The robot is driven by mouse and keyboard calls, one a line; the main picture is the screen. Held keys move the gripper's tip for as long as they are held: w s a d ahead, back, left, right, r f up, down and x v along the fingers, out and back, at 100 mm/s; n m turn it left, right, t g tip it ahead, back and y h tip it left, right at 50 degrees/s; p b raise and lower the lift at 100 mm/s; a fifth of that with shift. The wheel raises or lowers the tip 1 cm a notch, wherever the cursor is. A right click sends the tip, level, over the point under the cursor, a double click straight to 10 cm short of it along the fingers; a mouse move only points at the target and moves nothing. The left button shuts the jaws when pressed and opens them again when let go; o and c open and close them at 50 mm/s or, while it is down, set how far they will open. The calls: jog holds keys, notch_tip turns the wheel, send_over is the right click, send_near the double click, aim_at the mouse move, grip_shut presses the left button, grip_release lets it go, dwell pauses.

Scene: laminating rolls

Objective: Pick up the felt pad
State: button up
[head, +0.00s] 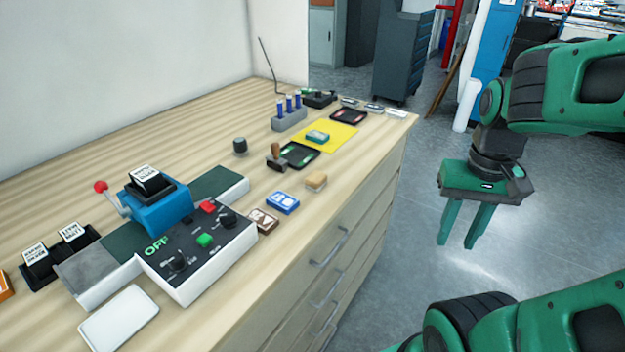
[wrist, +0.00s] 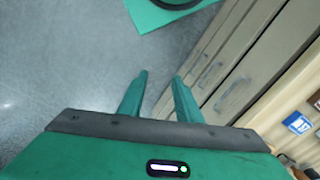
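My gripper (head: 456,245) hangs over the floor to the right of the counter, well apart from everything on it. Its two green fingers point down, spread with a gap and nothing between them; they also show in the wrist view (wrist: 160,76). No piece is clearly marked as the felt pad. A small tan block (head: 316,182) near the counter's front edge may be it, but I cannot tell for sure. A white rounded pad (head: 118,318) lies at the near left.
The wooden counter (head: 215,115) holds a control box (head: 205,241), a blue press (head: 160,209), a blue block (head: 283,203), a stamp (head: 276,157), a black tray (head: 300,155), a yellow sheet (head: 340,138) and a grey holder (head: 289,121). Drawer handles (head: 328,247) protrude from its front.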

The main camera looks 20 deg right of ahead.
jog(key=o, duration=0.5)
jog(key=shift+s+r, duration=0.2)
jog(key=shift+o, duration=0.9)
jog(key=w+r+n, duration=0.1)
jog(key=w+n, duration=0.1)
jog(key=w, duration=0.2)
jog(key=w+a+r+n+t, duration=0.1)
jog(key=w+r+n, duration=0.1)
jog(key=w, duration=0.3)
jog(key=shift+a, duration=0.25)
jog(key=n+t+y, duration=0.2)
jog(key=n, duration=0.7)
send_near(317, 176)
jog(key=f, duration=0.2)
jog(key=w+a, duration=0.1)
jog(key=shift+w+f+n, duration=0.1)
jog(key=shift+f+n, duration=0.2)
jog(key=shift+f, duration=0.1)
jog(key=shift+s+x, duration=0.15)
jog(key=shift+x, duration=1.4)
jog(key=shift+s+x, duration=0.15)
jog(key=shift+x, duration=1.45)
